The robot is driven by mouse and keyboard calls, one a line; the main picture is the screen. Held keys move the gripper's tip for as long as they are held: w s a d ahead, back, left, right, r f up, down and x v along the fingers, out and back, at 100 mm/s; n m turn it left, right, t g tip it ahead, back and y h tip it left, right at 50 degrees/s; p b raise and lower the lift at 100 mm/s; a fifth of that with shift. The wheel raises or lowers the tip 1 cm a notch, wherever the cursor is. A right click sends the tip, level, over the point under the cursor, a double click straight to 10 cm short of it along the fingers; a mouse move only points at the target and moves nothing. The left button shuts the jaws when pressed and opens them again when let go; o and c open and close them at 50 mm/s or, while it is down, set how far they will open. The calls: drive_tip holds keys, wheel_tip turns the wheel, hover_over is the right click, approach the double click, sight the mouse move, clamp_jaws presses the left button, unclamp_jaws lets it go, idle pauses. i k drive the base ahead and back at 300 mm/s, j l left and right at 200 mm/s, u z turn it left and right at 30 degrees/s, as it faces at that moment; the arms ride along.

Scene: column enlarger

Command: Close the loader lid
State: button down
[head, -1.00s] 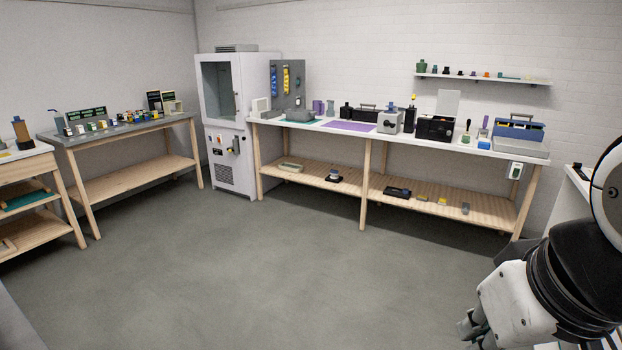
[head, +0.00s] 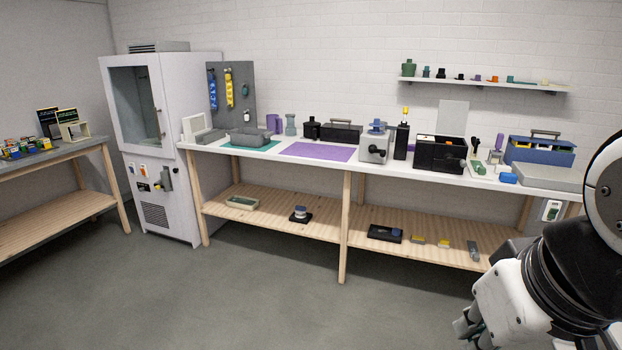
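A black box with a side knob (head: 440,155) stands on the long white workbench right of centre. Its top looks open, with something orange inside. A pale flat panel (head: 453,117) stands upright behind it; I cannot tell if it is hinged to the box. A smaller grey box with a black knob (head: 373,148) stands to its left. Which of these is the loader is not clear. My gripper (head: 466,332) is at the lower right, well in front of the bench and away from these boxes; its fingertips are only partly seen.
The long workbench (head: 262,154) carries a purple mat (head: 318,151), a blue case (head: 541,150) and a grey flat box (head: 548,176). A tall grey cabinet (head: 172,190) stands at its left end. The floor (head: 250,300) in front is clear.

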sight(452, 115)
drive_tip(key=i+z, duration=0.45)
drive_tip(key=i, duration=1.1)
